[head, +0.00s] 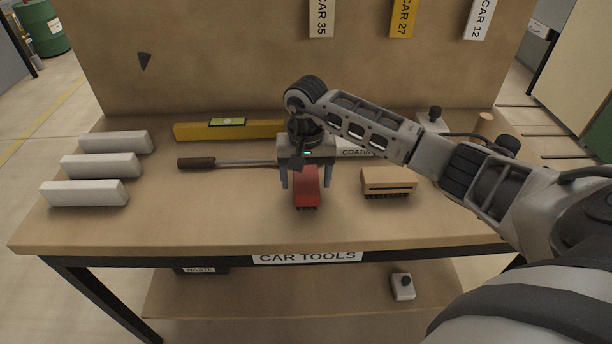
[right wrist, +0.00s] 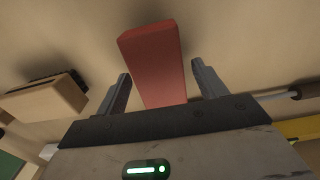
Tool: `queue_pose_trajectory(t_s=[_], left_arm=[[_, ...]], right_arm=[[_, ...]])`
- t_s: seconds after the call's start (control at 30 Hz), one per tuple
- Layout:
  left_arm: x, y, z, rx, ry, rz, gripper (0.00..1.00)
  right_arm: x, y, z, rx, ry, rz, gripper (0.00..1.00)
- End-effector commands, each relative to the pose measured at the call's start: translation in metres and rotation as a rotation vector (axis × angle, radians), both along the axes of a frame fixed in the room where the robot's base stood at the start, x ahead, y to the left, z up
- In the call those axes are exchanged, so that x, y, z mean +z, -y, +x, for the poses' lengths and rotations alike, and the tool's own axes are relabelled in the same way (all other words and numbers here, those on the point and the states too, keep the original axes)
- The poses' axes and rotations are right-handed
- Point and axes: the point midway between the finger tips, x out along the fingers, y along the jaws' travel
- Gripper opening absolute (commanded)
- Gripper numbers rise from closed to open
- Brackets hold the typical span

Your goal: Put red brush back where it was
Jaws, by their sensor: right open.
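The red brush (head: 307,190) stands on the table with its dark bristles down, right of the screwdriver's tip. My right gripper (head: 306,184) is above and around its far part, one finger to each side. In the right wrist view the red brush (right wrist: 155,62) lies between the two open fingers (right wrist: 160,88), with a gap on both sides. The part of the brush under the gripper's palm is hidden. My left gripper is in neither view.
A tan brush (head: 388,183) is right of the red one. A screwdriver (head: 225,163) and a yellow level (head: 230,130) lie to the left and behind. Several white blocks (head: 100,166) stand at the left. The table's front edge with the CAR TOOLS label (head: 307,257) is clear.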

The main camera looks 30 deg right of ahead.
Motion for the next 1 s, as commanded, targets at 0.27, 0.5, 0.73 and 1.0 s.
queue_pose_trajectory(t_s=[0.27,0.5,0.73,1.0], left_arm=[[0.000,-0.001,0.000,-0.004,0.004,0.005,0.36],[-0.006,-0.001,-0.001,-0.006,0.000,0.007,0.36],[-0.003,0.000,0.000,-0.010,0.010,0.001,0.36],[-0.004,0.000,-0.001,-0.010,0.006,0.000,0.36]], right_arm=[[0.024,0.001,0.001,0.000,0.005,-0.001,0.71],[0.077,0.000,0.001,0.000,0.008,-0.001,0.71],[0.113,0.000,0.000,-0.001,0.002,0.000,0.71],[0.124,0.000,-0.001,-0.001,-0.001,0.000,0.71]])
